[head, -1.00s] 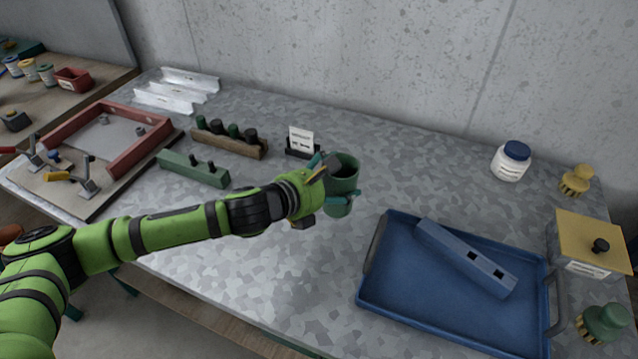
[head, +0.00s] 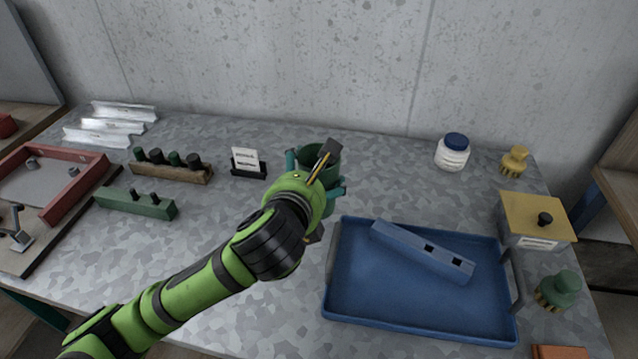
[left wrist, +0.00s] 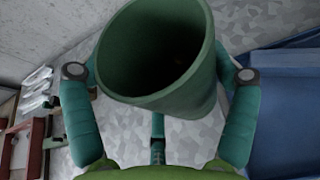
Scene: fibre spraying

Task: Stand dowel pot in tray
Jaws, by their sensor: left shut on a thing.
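The dowel pot is a green open-topped cup (head: 322,164), and my left gripper (head: 318,178) is shut around it. My right gripper is not in view.
A white jar with blue lid (head: 452,155), a yellow brush (head: 514,160), a yellow-lidded box (head: 538,222) and a green brush (head: 560,290) stand behind and right of the tray. A card stand (head: 247,162) and green block (head: 136,204) lie left. The tray's front is bare.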

